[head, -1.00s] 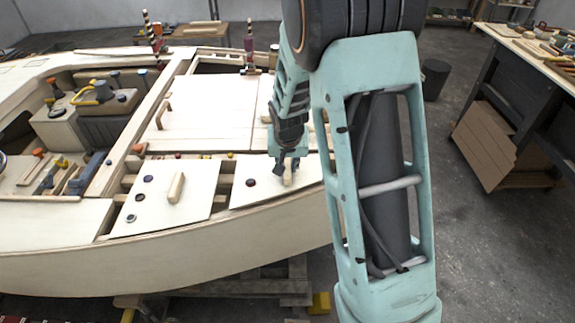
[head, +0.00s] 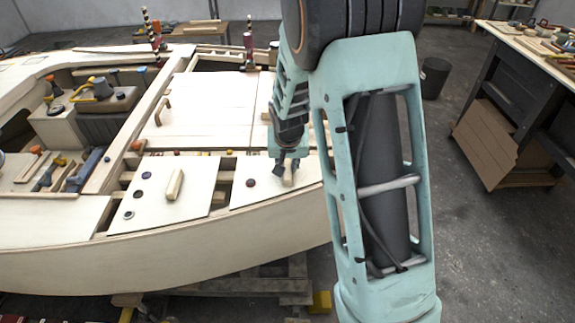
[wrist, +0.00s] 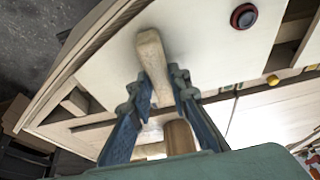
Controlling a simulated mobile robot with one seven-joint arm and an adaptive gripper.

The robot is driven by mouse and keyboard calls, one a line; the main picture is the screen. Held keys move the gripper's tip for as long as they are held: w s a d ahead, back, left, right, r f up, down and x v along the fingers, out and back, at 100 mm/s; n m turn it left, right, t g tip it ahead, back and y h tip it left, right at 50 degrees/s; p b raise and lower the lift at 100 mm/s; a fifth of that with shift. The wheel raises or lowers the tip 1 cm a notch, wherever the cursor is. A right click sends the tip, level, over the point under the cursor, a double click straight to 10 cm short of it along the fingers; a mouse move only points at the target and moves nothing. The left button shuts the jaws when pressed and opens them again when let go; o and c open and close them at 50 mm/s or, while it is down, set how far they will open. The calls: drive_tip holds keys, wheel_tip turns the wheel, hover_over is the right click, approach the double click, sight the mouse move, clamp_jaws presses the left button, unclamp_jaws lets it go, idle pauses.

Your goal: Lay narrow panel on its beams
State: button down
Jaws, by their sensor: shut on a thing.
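The pale panel (head: 262,190) at the front right of the hull has a rounded wooden handle (head: 289,174) and a dark red knob. My gripper (head: 285,160) is at this handle, above the panel. In the wrist view my gripper (wrist: 163,95) has a finger on each side of the handle (wrist: 153,62), shut on its near end. The panel (wrist: 190,45) spreads out beneath. I cannot tell whether it lies flat on its beams; its far right end is hidden behind my arm.
Another pale panel (head: 160,200) with a handle and several knobs lies to the left, across a dark gap. Larger deck panels (head: 205,105) lie behind. The hull's curved side (head: 200,255) runs in front. A workbench (head: 520,50) stands at the right.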

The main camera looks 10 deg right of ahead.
drive_tip(key=c, duration=1.7)
unclamp_jaws()
drive_tip(key=shift+c, duration=0.2)
drive_tip(key=v, duration=1.2)
drive_tip(key=shift+w, duration=0.1)
